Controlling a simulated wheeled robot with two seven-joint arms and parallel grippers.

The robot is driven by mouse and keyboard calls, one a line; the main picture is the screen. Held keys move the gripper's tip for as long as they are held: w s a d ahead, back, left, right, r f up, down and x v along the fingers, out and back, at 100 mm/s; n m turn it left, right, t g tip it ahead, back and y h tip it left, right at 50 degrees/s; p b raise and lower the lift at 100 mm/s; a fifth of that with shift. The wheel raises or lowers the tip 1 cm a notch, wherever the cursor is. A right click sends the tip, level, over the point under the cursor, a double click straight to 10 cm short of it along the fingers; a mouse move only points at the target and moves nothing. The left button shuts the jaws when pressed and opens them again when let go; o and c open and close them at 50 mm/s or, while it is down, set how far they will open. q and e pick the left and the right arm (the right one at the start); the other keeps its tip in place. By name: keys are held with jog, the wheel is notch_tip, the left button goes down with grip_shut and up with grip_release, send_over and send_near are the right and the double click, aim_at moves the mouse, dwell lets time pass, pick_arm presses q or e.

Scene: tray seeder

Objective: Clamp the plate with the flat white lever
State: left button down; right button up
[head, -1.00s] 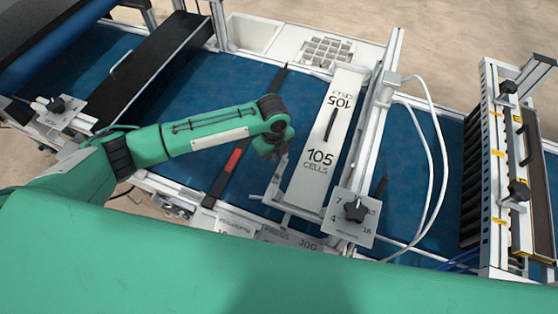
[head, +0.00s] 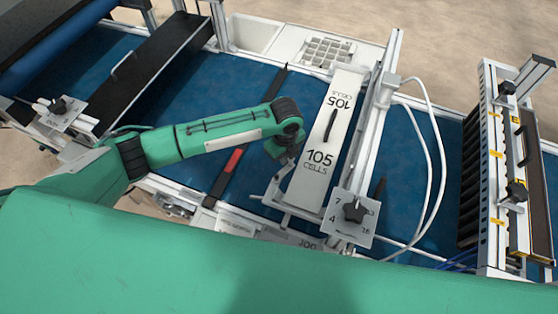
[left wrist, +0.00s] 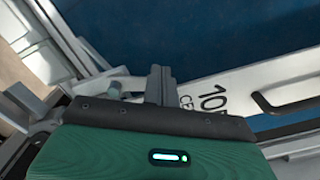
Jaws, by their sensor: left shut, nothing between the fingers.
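The white plate (head: 307,188) marked "105 CELLS" lies across the blue belt, with a black handle on it. It also shows in the left wrist view (left wrist: 240,92). A flat white lever (head: 274,186) stands at the plate's near left edge. My left gripper (head: 288,160) is shut and empty, at the lever's upper end by the plate's left edge. Its closed fingers (left wrist: 158,85) show in the left wrist view, in front of the plate's "105" end. I cannot tell whether they touch the lever. My right gripper is in neither view.
A square dial plate with a black knob (head: 354,212) stands right of the plate's near end. White hoses (head: 440,160) loop beyond the rail. A black bar with a red patch (head: 233,162) crosses the belt to the left. Blue belt (head: 235,90) lies open behind the arm.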

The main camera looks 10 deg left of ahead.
aim_at(294, 164)
pick_arm(q)
jog(key=shift+d, duration=0.15)
jog(key=shift+s+d+p, duration=0.2)
jog(key=shift+d+p, duration=0.1)
jog(key=shift+d, duration=0.4)
jog(key=shift+s+d, duration=0.1)
jog(key=shift+s, duration=0.05)
jog(key=shift+s+d+p, duration=0.4)
jog(key=shift+d, duration=0.15)
jog(key=shift+s+d, duration=0.1)
jog(key=shift+s+d+p, duration=0.4)
jog(key=shift+s+p, duration=0.1)
jog(key=shift+s, duration=0.05)
